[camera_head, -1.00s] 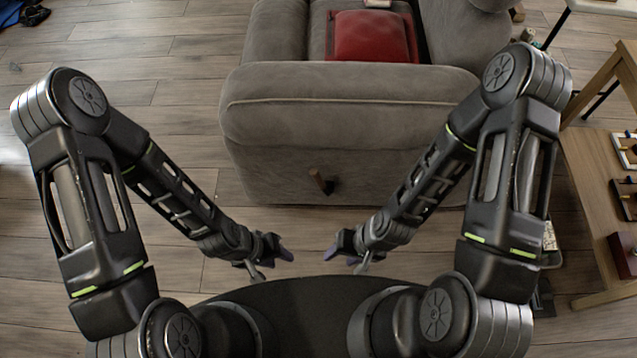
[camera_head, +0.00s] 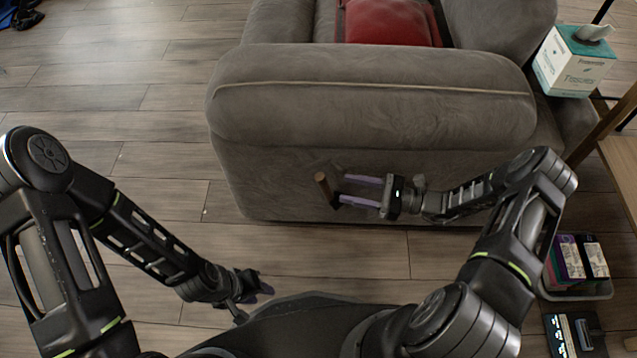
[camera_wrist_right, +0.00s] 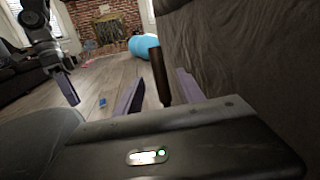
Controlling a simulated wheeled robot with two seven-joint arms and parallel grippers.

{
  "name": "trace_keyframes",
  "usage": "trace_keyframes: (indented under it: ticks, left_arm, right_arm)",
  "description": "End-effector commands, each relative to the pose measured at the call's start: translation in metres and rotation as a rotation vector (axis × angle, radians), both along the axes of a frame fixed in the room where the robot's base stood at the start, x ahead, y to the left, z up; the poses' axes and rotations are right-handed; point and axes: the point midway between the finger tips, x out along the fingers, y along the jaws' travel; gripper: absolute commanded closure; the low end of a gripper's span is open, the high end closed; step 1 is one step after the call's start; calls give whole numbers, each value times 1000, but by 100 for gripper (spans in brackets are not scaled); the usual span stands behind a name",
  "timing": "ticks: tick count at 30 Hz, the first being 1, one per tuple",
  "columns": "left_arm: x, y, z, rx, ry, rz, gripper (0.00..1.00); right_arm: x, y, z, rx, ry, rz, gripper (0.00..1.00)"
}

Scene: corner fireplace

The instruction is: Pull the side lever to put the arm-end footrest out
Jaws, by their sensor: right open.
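The grey armchair or sofa (camera_head: 370,105) faces me with its padded arm end. The side lever (camera_head: 324,187), a short brown wooden handle, sticks out of the lower front panel (camera_head: 270,180). No footrest shows out from this panel. My right gripper (camera_head: 340,189) is open, its purple fingers pointing left at the lever. In the right wrist view the lever (camera_wrist_right: 157,75) appears between the two fingers; whether it is within their reach or just beyond the tips, I cannot tell. My left gripper (camera_head: 262,285) hangs low before my base, apart from everything; its jaw state is unclear.
A red cushion (camera_head: 390,22) lies on the seat. A tissue box (camera_head: 575,62) stands right of the seat, by a wooden table (camera_head: 618,160). A tray with boxes (camera_head: 578,265) sits at the lower right.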

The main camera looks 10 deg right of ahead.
Motion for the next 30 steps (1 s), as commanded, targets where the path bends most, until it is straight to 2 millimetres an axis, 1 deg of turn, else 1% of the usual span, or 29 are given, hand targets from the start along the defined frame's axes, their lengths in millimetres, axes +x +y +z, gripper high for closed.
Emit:
trace_keyframes:
  ticks: [10,14,17,24,30]
  left_arm:
    - [0,0,-1,0,1,0,64]
    - [0,0,-1,0,1,0,64]
    - [0,0,-3,0,0,1,64]
    - [1,1,-7,2,-2,3,64]
    - [2,2,-8,3,-3,5,64]
  right_arm:
    - [-1,2,1,6,0,6,54]
    - [2,9,1,7,0,8,54]
    - [7,20,1,6,0,7,54]
    - [23,55,0,7,1,9,54]
    - [31,71,1,5,1,7,54]
